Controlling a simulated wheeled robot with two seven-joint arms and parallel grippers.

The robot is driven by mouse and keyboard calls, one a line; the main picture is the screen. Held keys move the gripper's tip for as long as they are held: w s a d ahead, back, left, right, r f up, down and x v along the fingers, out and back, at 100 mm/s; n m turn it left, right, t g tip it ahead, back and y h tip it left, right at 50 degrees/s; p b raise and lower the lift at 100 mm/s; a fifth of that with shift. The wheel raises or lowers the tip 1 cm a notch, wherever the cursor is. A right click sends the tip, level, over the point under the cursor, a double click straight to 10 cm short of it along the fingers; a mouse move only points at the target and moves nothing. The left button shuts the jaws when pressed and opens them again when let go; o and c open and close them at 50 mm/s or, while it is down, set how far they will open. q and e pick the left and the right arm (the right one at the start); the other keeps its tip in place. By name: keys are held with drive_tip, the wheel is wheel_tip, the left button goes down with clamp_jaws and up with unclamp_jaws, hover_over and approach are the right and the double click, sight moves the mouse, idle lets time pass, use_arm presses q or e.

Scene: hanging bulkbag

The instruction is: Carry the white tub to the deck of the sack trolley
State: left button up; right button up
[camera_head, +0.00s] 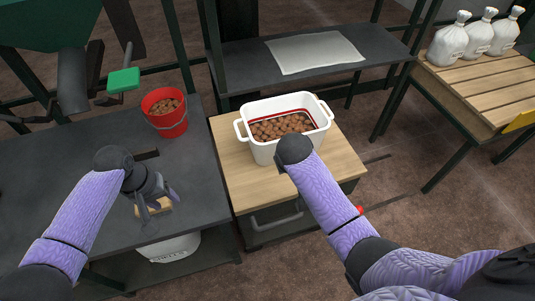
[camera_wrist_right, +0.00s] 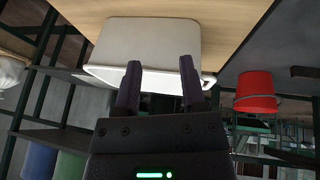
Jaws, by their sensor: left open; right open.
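The white tub (camera_head: 262,150), filled with brown round pieces, stands upright on a wooden-topped stand (camera_head: 340,165). It also shows in the right wrist view (camera_wrist_right: 150,42), upside down. My right gripper (camera_wrist_right: 160,75) is open, its fingers overlapping the tub's rim in that view; I cannot tell whether they touch it. In the head view its fingers are hidden behind my right wrist. My left gripper (camera_head: 155,203) is open over the dark bench, close to a small tan block (camera_head: 158,209). I cannot make out the sack trolley's deck.
A red bucket (camera_head: 165,120) of brown pieces stands on the dark bench (camera_head: 70,160), left of the tub. Behind is a dark shelf (camera_head: 250,65) with a pale sheet (camera_head: 315,52). White sacks (camera_head: 450,42) stand on a slatted table (camera_head: 480,85) at right. Floor shows between.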

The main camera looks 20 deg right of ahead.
drive_tip(key=v, duration=1.1)
drive_tip(key=shift+d+r, duration=0.3)
drive_tip(key=shift+r, duration=0.1)
drive_tip(key=shift+s, duration=0.1)
